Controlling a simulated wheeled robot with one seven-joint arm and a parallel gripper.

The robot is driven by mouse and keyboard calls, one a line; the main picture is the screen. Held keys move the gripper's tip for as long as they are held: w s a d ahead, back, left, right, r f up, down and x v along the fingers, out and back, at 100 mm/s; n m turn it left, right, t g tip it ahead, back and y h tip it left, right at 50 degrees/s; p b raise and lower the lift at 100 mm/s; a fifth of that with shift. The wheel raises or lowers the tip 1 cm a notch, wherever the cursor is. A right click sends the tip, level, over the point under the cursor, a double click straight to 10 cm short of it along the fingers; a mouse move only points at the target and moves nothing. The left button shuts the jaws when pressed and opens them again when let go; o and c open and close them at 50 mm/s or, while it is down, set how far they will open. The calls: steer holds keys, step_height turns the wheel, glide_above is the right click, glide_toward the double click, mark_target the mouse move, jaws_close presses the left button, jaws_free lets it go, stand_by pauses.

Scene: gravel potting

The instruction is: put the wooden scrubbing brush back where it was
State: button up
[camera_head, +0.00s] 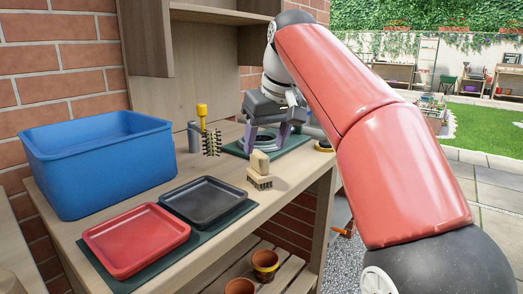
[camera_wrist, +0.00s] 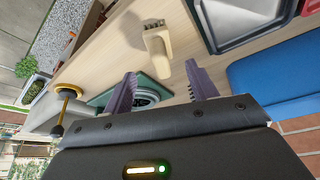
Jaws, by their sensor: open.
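The wooden scrubbing brush (camera_head: 259,169) is a pale wooden brush with short bristles. It rests on the bench top beside the black tray's right corner, on bare wood. In the wrist view the brush (camera_wrist: 158,48) lies beyond my fingertips, its narrower end toward me and its bristles at the far end. My gripper (camera_head: 267,146) is open and empty, pointing down over the bench behind the brush.
A dark green mat (camera_head: 293,144) with a round item lies under my gripper. A yellow-handled bristle brush (camera_head: 208,135) stands by a grey cylinder (camera_head: 194,137). A blue tub (camera_head: 98,165), red tray (camera_head: 136,240) and black tray (camera_head: 209,201) fill the left side.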

steer(key=p+v, duration=0.1)
steer(key=v, duration=0.3)
steer(key=shift+d, duration=0.1)
steer(key=s+d+f+m, duration=0.2)
steer(key=s+d+f, duration=0.2)
steer(key=s+f, duration=0.3)
steer(key=s+d+f+m+t+h, duration=0.1)
steer(key=s+d+f+m, duration=0.1)
steer(key=s+d+f, duration=0.3)
steer(key=s+d+f+m+h, duration=0.1)
steer(key=s+d+f, duration=0.3)
steer(key=s+f, duration=0.7)
step_height(320, 180, down, 4)
steer(key=shift+d+f+m+t, duration=0.2)
steer(key=shift+f+m+t, duration=0.1)
steer(key=shift+m, duration=0.2)
